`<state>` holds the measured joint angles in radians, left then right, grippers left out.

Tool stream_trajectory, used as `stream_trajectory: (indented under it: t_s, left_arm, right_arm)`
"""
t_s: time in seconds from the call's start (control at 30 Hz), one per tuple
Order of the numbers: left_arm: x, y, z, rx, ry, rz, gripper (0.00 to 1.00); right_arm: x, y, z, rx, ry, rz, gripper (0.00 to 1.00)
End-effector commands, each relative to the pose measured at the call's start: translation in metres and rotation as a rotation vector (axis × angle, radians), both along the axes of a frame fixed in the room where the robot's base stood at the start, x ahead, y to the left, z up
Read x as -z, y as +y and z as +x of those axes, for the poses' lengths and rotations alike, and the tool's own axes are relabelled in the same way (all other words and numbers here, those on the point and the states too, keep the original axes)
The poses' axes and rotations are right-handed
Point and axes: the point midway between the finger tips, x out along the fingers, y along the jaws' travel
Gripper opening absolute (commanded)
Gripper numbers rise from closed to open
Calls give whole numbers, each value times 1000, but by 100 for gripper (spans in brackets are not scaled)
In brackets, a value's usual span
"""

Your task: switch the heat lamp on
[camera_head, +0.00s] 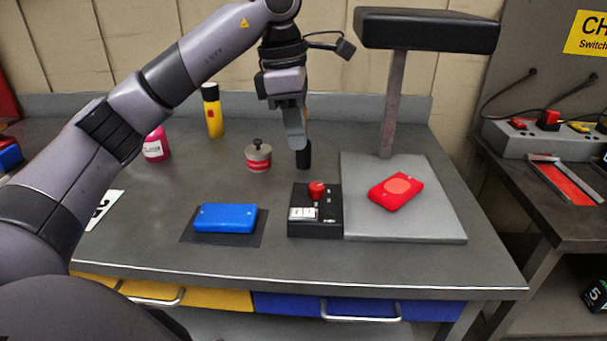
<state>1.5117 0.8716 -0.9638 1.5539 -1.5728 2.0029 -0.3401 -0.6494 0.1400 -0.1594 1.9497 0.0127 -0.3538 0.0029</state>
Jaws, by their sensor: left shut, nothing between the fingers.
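The heat lamp (425,29) has a wide black head on a grey post above a grey base plate (440,222). A black control box (320,227) with a red knob (317,189) and a white label stands at the left edge of the plate. I cannot tell from the picture whether the lamp is lit. My left gripper (298,143) points down behind the control box, shut and empty, apart from the red knob in the picture. A small dark cylinder (304,155) shows just beside its tip. My right gripper is not in view.
A red pack (396,191) lies on the plate under the lamp. A blue pack (225,218) lies on a dark mat. A grey-red can (258,157), a yellow bottle (212,110) and a pink bottle (156,145) stand further back. The front of the bench is clear.

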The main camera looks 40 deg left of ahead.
Motion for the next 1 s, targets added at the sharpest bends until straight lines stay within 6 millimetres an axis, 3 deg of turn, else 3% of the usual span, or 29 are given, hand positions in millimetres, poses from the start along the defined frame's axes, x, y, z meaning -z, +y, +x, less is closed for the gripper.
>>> stream_trajectory:
  t_s: [0.6,0.8,1.0]
  left_arm:
    - [114,-13,7,1,4,1,0]
    - [131,-15,9,1,1,0,0]
    - [134,-15,9,1,0,0,0]
  right_arm:
    - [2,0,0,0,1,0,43]
    - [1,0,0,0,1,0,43]
    - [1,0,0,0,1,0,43]
